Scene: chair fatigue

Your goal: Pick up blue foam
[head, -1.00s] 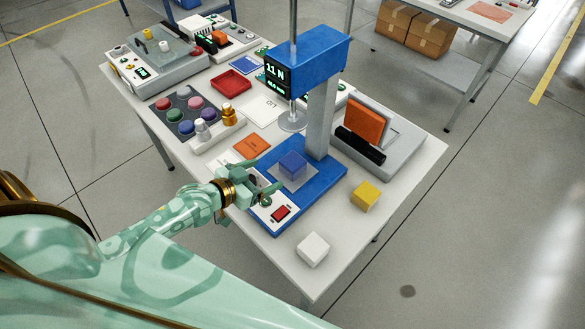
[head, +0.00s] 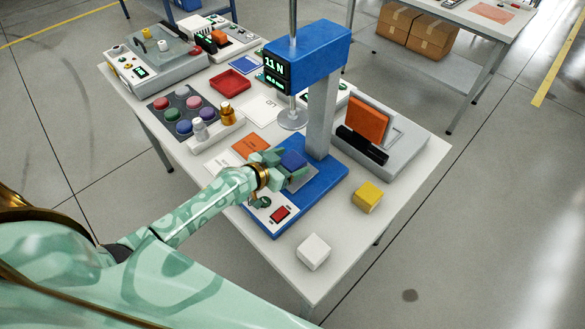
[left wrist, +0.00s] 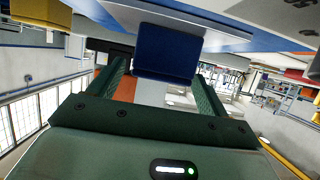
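The blue foam (head: 293,159) is a small dark blue cube on the plate of the blue test stand (head: 326,177), under its raised round press disc (head: 293,120). My left gripper (head: 283,165) reaches in from the left, with its green fingers around the near part of the foam. In the left wrist view the blue foam (left wrist: 167,52) is between the tips of the open fingers (left wrist: 163,75). I cannot tell whether either finger touches it. My right gripper is not in view.
A yellow cube (head: 367,196) and a white cube (head: 313,251) lie on the table's near right part. The stand's column and blue head (head: 307,55) rise just behind the foam. A device with an orange pad (head: 368,122) stands to the right.

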